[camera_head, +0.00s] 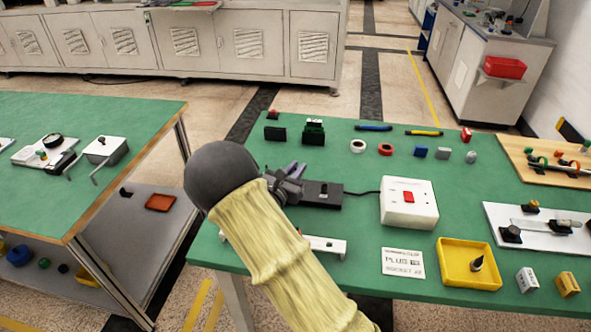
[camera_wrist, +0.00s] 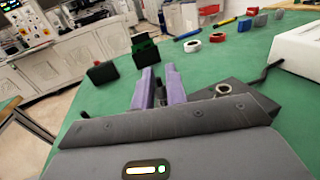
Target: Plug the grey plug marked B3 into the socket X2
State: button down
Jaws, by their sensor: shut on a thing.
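My gripper (camera_head: 297,167) is over the left part of the green table, its two purple fingers close together; they also show in the wrist view (camera_wrist: 160,84). It is shut on a dark thing between the fingers, mostly hidden, which I take to be the grey plug; no B3 mark shows. A dark cable (camera_head: 362,192) runs from the white box with a red switch (camera_head: 408,215) towards my gripper and disappears behind it. Beyond the fingertips stand a black block (camera_head: 275,134) and a black block with a green top (camera_head: 313,137), apart from the gripper. Neither shows a readable X2.
A card (camera_head: 403,263) reads plug B3, socket X2. A yellow tray (camera_head: 470,280) is at the front right. Tape rings (camera_head: 385,149), pens (camera_head: 424,132) and small blocks (camera_head: 420,152) lie along the back. Green tabletop is clear between the fingers and the two dark blocks.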

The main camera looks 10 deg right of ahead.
jog(key=shift+f, duration=0.35)
jog(key=c, duration=1.3)
grip_release()
jog(key=shift+c, duration=0.2)
jog(key=v, duration=0.7)
jog(key=shift+s+a, duration=0.15)
jog(key=shift+s, duration=0.1)
